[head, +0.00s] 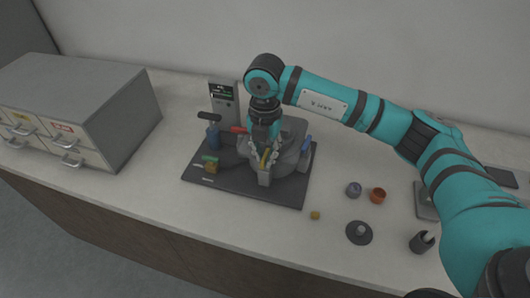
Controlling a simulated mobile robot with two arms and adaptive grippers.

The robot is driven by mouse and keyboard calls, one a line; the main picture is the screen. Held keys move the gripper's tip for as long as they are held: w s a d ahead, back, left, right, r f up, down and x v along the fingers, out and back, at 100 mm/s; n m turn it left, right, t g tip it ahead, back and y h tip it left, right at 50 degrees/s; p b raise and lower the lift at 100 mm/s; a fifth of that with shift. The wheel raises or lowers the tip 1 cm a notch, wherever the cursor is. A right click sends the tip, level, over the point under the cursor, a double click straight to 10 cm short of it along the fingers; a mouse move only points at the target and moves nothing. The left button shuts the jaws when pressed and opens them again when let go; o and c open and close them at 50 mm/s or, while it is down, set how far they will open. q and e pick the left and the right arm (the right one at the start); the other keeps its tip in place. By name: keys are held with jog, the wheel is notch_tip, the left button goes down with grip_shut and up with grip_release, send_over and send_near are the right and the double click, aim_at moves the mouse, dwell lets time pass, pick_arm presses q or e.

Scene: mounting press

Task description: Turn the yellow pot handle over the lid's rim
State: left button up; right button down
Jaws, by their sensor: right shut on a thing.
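The mounting press stands on a dark base plate (288,195) on the bench. Its round grey pot with the lid (288,146) is partly hidden by my right gripper and wrist. The yellow pot handle (264,159) is at the front of the pot, small and partly covered by the fingers. My right gripper (261,148) points down over the pot's front and is shut, apparently on the yellow handle. My left gripper is out of view.
A drawer cabinet (88,110) is far left.

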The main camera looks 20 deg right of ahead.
aim_at(265, 156)
jog(key=shift+r, duration=0.1)
jog(key=c, duration=1.4)
grip_release()
jog(key=shift+o, duration=0.2)
notch_tip(265, 156, up, 12)
